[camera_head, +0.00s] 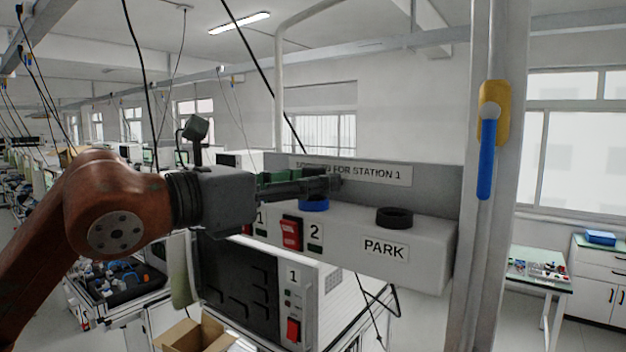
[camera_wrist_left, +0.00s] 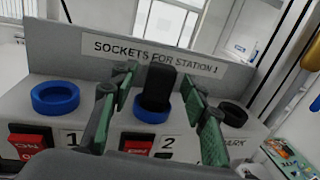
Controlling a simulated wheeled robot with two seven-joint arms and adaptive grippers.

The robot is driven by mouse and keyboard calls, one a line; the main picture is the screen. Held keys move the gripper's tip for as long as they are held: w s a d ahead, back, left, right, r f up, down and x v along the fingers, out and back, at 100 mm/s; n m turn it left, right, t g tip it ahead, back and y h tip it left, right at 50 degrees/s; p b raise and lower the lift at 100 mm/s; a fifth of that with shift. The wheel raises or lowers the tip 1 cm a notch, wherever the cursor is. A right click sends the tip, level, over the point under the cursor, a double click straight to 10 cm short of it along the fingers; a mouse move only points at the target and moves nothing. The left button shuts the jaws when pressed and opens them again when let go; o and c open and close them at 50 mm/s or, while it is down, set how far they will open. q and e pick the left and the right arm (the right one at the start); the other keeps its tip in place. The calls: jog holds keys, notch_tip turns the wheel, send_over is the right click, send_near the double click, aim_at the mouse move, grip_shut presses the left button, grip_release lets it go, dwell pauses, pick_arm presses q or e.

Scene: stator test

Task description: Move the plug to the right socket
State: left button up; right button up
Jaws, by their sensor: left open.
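A black plug (camera_wrist_left: 160,84) stands upright in the blue socket ring (camera_wrist_left: 150,115) by the number 2, in the left wrist view. In the head view that blue ring (camera_head: 314,205) shows below my fingers, and the plug is hidden or cannot be told from them. My left gripper (camera_head: 322,184) is open, with its green-padded fingers on either side of the plug (camera_wrist_left: 159,77) and gaps showing. Another blue ring (camera_wrist_left: 55,97) by the number 1 is empty. A black ring (camera_head: 394,218) marked PARK sits at the right end. My right gripper is not in view.
The rings sit on a grey-white socket box (camera_head: 430,250) with an upright back panel and red switches (camera_head: 291,233) on its front. A column with a blue-handled tool (camera_head: 486,160) stands at the right. Below are a test unit (camera_head: 240,290) and a cardboard box (camera_head: 190,338).

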pick_arm(q)
jog(key=v, duration=1.1)
jog(key=shift+s, duration=0.1)
